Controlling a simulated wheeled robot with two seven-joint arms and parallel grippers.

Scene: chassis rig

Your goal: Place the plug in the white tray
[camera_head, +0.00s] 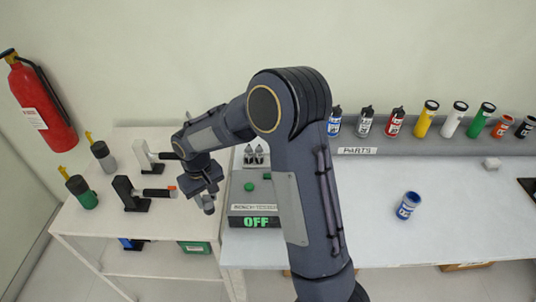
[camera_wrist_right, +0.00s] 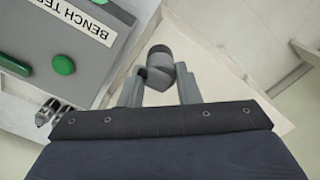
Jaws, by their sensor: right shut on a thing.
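My right gripper (camera_head: 207,190) is beside the left side of the bench tester, pointing down. It is shut on a small grey cylindrical piece, which I take to be the plug (camera_head: 208,205). In the right wrist view the plug (camera_wrist_right: 160,68) sits between the two fingertips of the right gripper (camera_wrist_right: 160,80), over a pale surface. I cannot make out a white tray for certain in either view. My right arm hides part of the bench. My left gripper is not in view.
The bench tester (camera_head: 255,210) reads OFF; its green buttons show in the wrist view (camera_wrist_right: 62,64). A black stand (camera_head: 125,190) and a white stand (camera_head: 142,152) are on the left table (camera_head: 75,222).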

